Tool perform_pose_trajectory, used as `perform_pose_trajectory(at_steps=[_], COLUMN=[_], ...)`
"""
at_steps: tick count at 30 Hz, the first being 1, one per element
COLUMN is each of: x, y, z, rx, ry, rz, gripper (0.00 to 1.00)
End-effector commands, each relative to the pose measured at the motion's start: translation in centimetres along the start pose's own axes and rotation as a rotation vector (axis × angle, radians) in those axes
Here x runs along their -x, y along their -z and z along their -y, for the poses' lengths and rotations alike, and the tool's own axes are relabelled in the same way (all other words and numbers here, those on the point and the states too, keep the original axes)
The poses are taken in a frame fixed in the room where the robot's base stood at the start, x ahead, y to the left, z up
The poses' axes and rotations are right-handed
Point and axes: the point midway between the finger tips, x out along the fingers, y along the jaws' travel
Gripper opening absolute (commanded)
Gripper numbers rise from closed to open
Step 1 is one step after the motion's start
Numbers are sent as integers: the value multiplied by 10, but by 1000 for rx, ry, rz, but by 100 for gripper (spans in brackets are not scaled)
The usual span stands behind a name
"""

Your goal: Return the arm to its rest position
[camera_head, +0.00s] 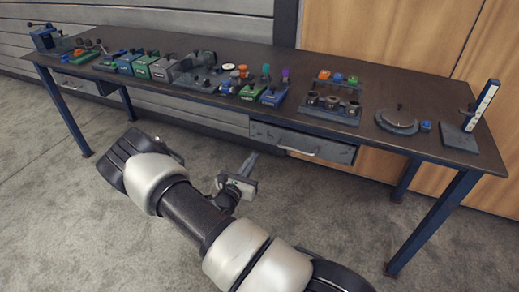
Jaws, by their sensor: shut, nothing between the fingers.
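My arm reaches in from the bottom of the head view and is folded low over the carpet, in front of the workbench. My gripper (249,162) shows small beyond the arm's dark links, pointing toward the bench, and is shut. I see nothing held in it. It appears in front of the bench's front edge, apart from the objects on the top. The arm hides part of my wrist. I cannot make out a flanged pipe for certain.
A long dark workbench (300,70) with blue legs stands ahead, bearing several blocks and fixtures. Its drawer (303,143) faces me. A round plate (397,122) and an upright scale (484,104) stand at the right. The carpet (60,215) at left is clear.

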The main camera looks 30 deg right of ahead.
Motion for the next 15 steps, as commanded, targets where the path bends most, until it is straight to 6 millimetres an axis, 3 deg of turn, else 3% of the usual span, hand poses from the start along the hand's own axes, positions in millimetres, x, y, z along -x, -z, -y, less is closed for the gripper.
perform_pose_trajectory(at_steps=[4, 11, 15], x=[15, 19, 16], y=[0, -2, -29], z=[0, 1, 13], rx=[0, -6, -91], ry=[-1, 7, 102], rz=[0, 0, -4], gripper=[0, 0, 0])
